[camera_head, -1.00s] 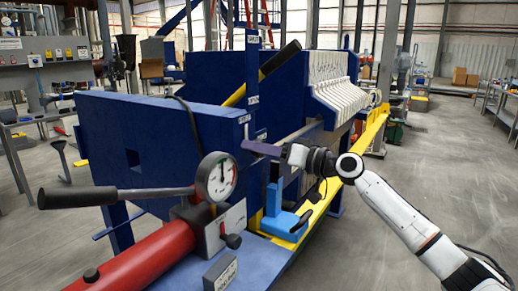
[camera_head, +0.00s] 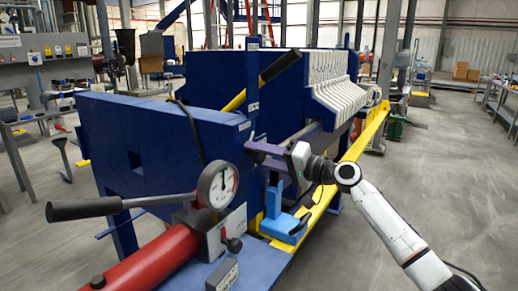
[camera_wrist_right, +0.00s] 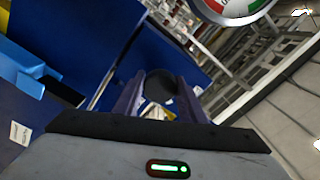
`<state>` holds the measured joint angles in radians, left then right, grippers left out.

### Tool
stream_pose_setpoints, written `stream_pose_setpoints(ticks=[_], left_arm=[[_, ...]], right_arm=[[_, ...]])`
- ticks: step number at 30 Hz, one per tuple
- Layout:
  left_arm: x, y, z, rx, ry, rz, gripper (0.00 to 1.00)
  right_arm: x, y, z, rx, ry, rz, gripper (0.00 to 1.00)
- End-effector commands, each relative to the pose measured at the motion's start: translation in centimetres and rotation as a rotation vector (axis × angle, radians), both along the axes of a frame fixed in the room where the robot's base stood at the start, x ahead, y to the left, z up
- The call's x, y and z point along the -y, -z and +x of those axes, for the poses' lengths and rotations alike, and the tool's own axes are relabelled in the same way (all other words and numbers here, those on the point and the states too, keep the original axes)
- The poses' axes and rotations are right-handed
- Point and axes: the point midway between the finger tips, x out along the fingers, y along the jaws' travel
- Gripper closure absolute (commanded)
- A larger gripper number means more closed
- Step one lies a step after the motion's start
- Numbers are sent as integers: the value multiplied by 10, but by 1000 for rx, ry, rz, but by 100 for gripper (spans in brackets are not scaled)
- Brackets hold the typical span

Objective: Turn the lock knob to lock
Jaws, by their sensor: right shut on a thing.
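My right gripper (camera_head: 258,150), with purple fingers, reaches in from the right to the near end of the blue press frame. In the right wrist view its fingers (camera_wrist_right: 158,98) are shut on a dark round knob (camera_wrist_right: 160,84), which sits between them. In the head view this knob is hidden by the fingers, so its lock position cannot be told. My left gripper is not in view.
A gauge (camera_head: 217,185), a long black-gripped lever (camera_head: 85,208) and a red cylinder (camera_head: 150,262) stand at the near left. A small black-topped knob (camera_head: 233,245) is below the gauge. A light blue part (camera_head: 281,215) is just under my right gripper.

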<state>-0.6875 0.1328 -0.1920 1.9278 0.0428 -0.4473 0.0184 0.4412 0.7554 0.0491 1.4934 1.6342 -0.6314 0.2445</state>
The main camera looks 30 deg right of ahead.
Motion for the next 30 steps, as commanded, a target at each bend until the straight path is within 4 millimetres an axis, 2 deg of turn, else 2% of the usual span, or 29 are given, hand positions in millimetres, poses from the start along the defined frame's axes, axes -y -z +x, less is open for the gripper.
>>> stream_pose_setpoints(ticks=[21, 30], left_arm=[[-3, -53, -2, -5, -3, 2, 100], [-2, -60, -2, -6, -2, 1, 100]], right_arm=[[0, -2, 0, -259, 0, 623, 85], [0, 0, 0, -337, 0, 812, 85]])
